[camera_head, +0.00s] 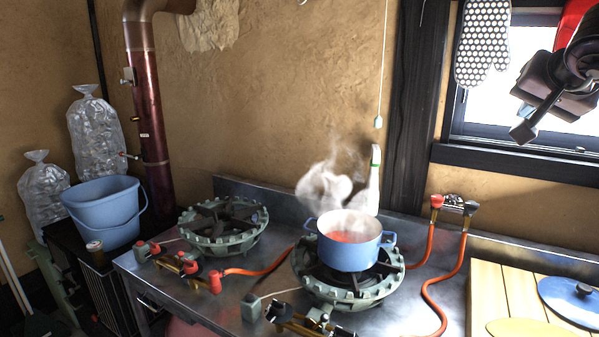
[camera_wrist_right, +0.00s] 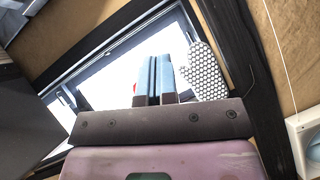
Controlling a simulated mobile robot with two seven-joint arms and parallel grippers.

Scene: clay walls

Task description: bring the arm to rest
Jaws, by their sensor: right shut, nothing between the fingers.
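My right gripper (camera_head: 523,130) is raised at the upper right of the head view, in front of the window and well above the counter. In the right wrist view its two blue fingers (camera_wrist_right: 160,76) are pressed together with nothing between them. My left gripper is in neither view. A blue pot (camera_head: 349,250) with red contents stands steaming on the right burner (camera_head: 345,287), far below and left of the gripper.
A dotted oven mitt (camera_head: 482,42) hangs beside the window, left of my right gripper. A blue lid (camera_head: 573,299) lies on a wooden board (camera_head: 484,296) below. The left burner (camera_head: 222,228) is bare. A blue bucket (camera_head: 103,214) stands far left.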

